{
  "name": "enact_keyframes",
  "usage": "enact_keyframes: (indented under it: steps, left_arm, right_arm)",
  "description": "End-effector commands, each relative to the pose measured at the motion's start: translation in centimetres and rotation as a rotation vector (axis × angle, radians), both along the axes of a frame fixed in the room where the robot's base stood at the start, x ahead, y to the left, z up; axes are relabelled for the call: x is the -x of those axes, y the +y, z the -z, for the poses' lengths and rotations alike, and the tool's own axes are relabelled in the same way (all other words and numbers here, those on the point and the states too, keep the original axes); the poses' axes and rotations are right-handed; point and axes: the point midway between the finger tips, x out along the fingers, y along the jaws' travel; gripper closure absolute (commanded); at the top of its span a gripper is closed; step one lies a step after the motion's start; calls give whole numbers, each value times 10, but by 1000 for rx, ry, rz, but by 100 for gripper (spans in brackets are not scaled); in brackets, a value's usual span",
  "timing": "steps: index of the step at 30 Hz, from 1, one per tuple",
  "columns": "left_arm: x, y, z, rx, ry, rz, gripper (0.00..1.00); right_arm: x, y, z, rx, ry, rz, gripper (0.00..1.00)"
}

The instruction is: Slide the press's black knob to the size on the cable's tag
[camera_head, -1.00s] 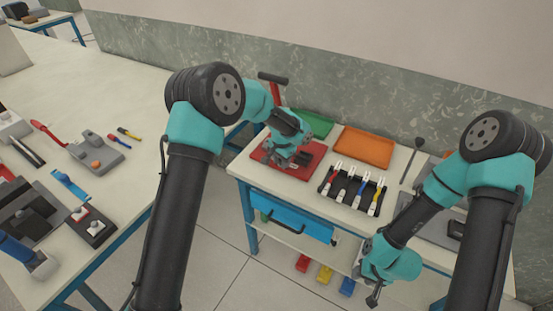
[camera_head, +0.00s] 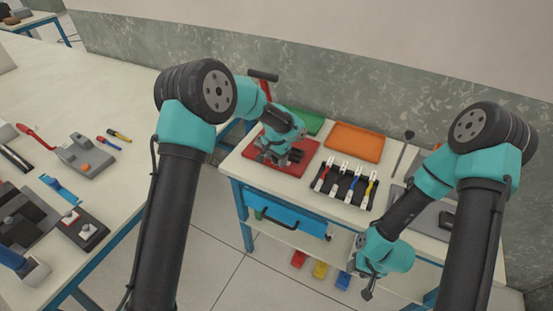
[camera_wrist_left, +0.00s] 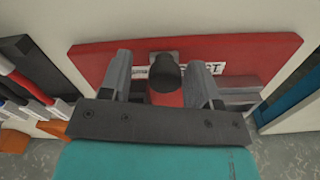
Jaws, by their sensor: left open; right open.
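The press has a red base plate (camera_head: 300,167) on the small bench and a red lever with a black handle (camera_head: 263,75) standing up behind it. My left gripper (camera_head: 272,157) is over the plate, pointing down, with its fingers open. In the left wrist view a black rounded piece (camera_wrist_left: 167,75) shows between the two grey fingers, with red below it. I cannot tell whether the fingers touch it. My right gripper (camera_head: 367,291) is open and empty at the bench's front.
An orange tray (camera_head: 355,142) and a green tray (camera_head: 313,123) lie behind the press and rack. A blue drawer (camera_head: 283,213) is under the bench top. A larger table (camera_head: 90,85) with tools stands at the left, beyond a floor gap.

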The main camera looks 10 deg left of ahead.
Motion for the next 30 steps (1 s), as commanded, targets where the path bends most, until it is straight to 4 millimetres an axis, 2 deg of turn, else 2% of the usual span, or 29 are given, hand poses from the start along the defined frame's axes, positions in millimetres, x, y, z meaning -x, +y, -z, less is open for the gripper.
enact_keyframes:
  steps: [8,24,30]
  left_arm:
    - [-1,0,-38,1,-3,-1,44]
    - [0,-1,-141,2,-2,0,44]
    - [0,-1,-164,1,-1,2,44]
  right_arm:
    - [0,0,0,0,0,0,57]
    - [0,0,0,0,0,0,57]
    - [0,0,0,0,0,0,57]
